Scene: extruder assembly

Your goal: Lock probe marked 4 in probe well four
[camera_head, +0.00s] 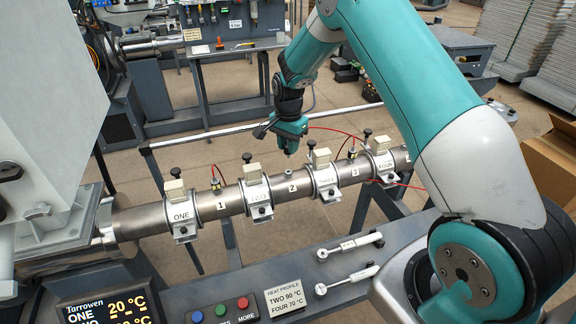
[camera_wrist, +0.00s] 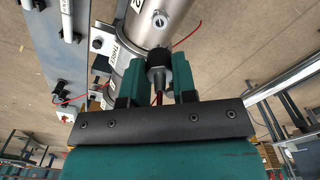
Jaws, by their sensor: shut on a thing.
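My gripper (camera_head: 290,142) hangs above the barrel between collars TWO and THREE, over the well (camera_head: 289,173) by plate 2. In the wrist view my gripper (camera_wrist: 155,88) is shut on a dark probe (camera_wrist: 157,76) with a red cable; its marking cannot be read. The silver well fitting (camera_wrist: 160,18) shows beyond the probe, apparently apart from it. Collar FOUR (camera_head: 383,163) is at the right of the barrel; probe well four is not visible, with my arm covering that end.
The barrel (camera_head: 235,201) carries collars ONE (camera_head: 181,214), TWO and THREE with clamp knobs. Probes with red cables stand at plate 1 (camera_head: 216,182) and plate 3 (camera_head: 351,153). Two metal tools (camera_head: 350,245) lie on the front ledge beside the control buttons.

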